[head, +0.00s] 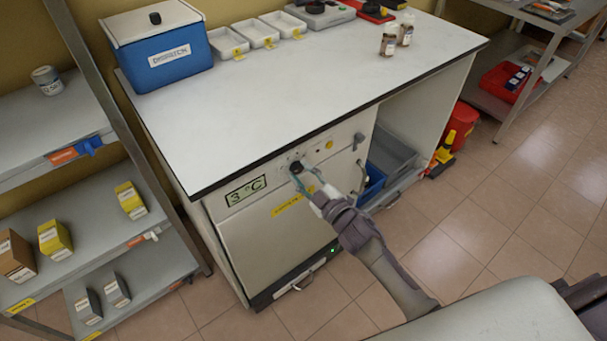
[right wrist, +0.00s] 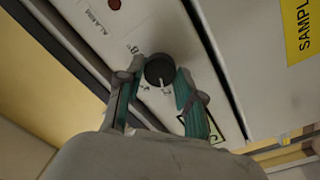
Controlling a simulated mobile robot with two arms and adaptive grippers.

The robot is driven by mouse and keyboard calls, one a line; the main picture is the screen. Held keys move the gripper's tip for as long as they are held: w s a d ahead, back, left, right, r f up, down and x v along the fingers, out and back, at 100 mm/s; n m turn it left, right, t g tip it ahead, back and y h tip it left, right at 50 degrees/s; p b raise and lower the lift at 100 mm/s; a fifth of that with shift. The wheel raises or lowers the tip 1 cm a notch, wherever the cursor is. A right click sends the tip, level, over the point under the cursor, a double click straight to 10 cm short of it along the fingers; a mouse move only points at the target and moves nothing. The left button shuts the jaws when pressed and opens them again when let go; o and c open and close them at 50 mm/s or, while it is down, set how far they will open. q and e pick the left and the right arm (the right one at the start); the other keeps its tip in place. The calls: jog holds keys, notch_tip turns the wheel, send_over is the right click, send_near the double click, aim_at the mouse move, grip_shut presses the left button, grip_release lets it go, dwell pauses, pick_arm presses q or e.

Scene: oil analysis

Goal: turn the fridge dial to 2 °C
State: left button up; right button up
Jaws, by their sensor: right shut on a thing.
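The fridge (head: 280,226) stands under the white worktop. Its display (head: 246,190) reads 3 °C. The black round dial (head: 296,167) is on the upper front panel, right of the display. My right gripper (head: 305,174) is at the dial. In the right wrist view the dial (right wrist: 159,69) sits between the two teal-padded fingers of the right gripper (right wrist: 158,76), which is shut on it. A small white pointer mark shows on the dial's lower edge. The scale marks around it are partly hidden by the fingers. My left gripper is not in view.
The worktop (head: 300,90) holds a blue cool box (head: 165,52), white trays and brown jars. Shelves with boxes (head: 130,200) stand at left. A grey crate (head: 392,156) and a red bin (head: 459,122) are right of the fridge. The floor in front is clear.

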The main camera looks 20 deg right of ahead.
jog(key=o, duration=1.2)
jog(key=shift+c, duration=0.2)
jog(key=shift+s+d+f, duration=0.1)
jog(key=shift+s, duration=0.25)
jog(key=v, duration=1.1)
jog(key=shift+s, duration=0.15)
